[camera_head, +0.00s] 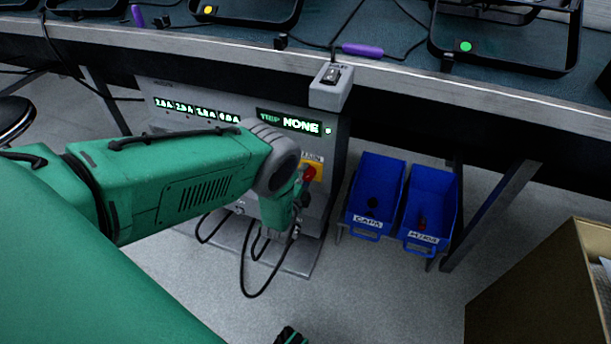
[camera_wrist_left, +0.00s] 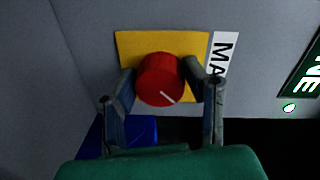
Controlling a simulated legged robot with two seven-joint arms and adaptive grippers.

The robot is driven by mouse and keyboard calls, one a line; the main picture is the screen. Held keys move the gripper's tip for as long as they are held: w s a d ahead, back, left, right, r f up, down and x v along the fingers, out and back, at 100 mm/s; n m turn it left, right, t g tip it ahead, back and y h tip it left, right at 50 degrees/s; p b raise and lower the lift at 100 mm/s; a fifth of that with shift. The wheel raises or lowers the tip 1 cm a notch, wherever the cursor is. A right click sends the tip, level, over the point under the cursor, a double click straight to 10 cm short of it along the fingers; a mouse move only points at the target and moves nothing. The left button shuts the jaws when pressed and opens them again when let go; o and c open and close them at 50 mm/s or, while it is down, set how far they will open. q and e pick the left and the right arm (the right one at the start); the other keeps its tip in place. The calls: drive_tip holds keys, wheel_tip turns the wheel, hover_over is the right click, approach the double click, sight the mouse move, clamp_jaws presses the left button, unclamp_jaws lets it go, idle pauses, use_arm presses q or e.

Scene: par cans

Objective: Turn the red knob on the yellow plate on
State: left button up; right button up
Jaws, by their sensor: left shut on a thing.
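The red knob (camera_wrist_left: 160,79) sits on the yellow plate (camera_wrist_left: 134,43) on the front of a grey cabinet. A white line on the knob points to the lower right in the left wrist view. My left gripper (camera_wrist_left: 160,85) has one finger on each side of the knob and is shut on it. In the head view the red knob (camera_head: 309,173) and yellow plate (camera_head: 317,170) show just beyond my left gripper (camera_head: 303,190), partly hidden by it. My right gripper cannot be made out in the head view.
The grey cabinet (camera_head: 340,150) has lit displays, one reading "NONE". Two blue bins (camera_head: 374,195) (camera_head: 431,200) hang right of it. The workbench edge (camera_head: 420,80) runs above. A cardboard box (camera_head: 540,290) stands at lower right. Black cables (camera_head: 246,270) hang below my left gripper.

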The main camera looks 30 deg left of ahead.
use_arm(q)
drive_tip(key=shift+s+d+f, duration=0.1)
drive_tip(key=shift+d+f, duration=0.1)
drive_tip(key=shift+d, duration=0.05)
drive_tip(key=o, duration=1.2)
drive_tip(key=shift+c, duration=0.2)
drive_tip(key=shift+r, duration=0.1)
drive_tip(key=shift+a, duration=0.1)
drive_tip(key=f+v, duration=0.1)
drive_tip(key=v, duration=1)
drive_tip(key=shift+s+r, duration=0.4)
drive_tip(key=shift+s, duration=0.05)
